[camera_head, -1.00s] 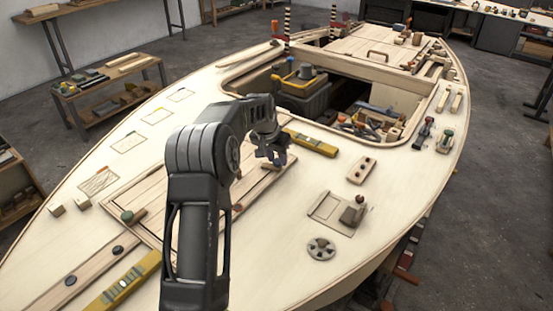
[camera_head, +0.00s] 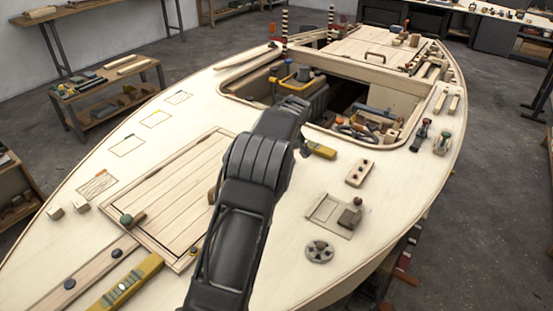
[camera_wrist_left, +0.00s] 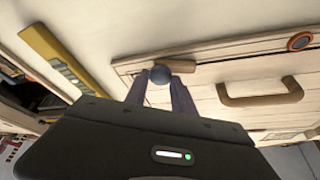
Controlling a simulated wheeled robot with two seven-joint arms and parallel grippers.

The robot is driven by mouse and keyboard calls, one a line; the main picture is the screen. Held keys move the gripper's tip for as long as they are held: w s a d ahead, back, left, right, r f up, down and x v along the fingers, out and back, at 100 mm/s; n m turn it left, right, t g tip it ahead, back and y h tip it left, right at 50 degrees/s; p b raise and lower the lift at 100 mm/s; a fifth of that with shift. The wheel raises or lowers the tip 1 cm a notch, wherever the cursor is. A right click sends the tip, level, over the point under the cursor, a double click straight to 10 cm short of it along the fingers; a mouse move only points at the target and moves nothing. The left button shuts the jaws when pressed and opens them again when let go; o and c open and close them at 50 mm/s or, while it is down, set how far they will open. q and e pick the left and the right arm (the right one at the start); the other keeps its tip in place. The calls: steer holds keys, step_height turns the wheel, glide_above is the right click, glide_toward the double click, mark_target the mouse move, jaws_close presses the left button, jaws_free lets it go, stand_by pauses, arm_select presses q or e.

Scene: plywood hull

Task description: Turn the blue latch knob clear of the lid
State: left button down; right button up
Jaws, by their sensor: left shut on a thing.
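The blue latch knob (camera_wrist_left: 160,73) sits on a wooden latch bar (camera_wrist_left: 186,66) at the lid's edge in the left wrist view. The bar points right from the knob, nearly along that edge; I cannot tell how much of it overlaps the lid. My left gripper (camera_wrist_left: 160,84) is shut on the knob, one finger on each side. The planked lid (camera_wrist_left: 215,98) has a wooden handle (camera_wrist_left: 262,93). In the head view my left arm hides the knob and part of the lid (camera_head: 165,190). My right gripper is not in view.
A yellow level (camera_wrist_left: 55,55) lies near the knob. A green-knobbed latch (camera_head: 128,219) is at the lid's near-left corner. An open hatch (camera_head: 345,92) with tools lies beyond my arm. A small block with dots (camera_head: 359,173) and a grey wheel (camera_head: 319,252) stand to the right.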

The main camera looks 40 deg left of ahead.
arm_select(q)
steer(key=n+g+p, duration=0.1)
steer(key=n, duration=0.1)
steer(key=n+g+p, duration=0.1)
steer(key=n, duration=0.2)
steer(key=shift+w+d, duration=0.1)
steer(key=shift+w, duration=0.05)
stand_by(0.4)
steer(key=c, duration=1.1)
jaws_free()
steer(key=shift+o, duration=0.2)
steer(key=v, duration=0.7)
steer(key=shift+d+r+b, duration=0.2)
steer(key=shift+r+b, duration=0.15)
steer(key=shift+b, duration=0.1)
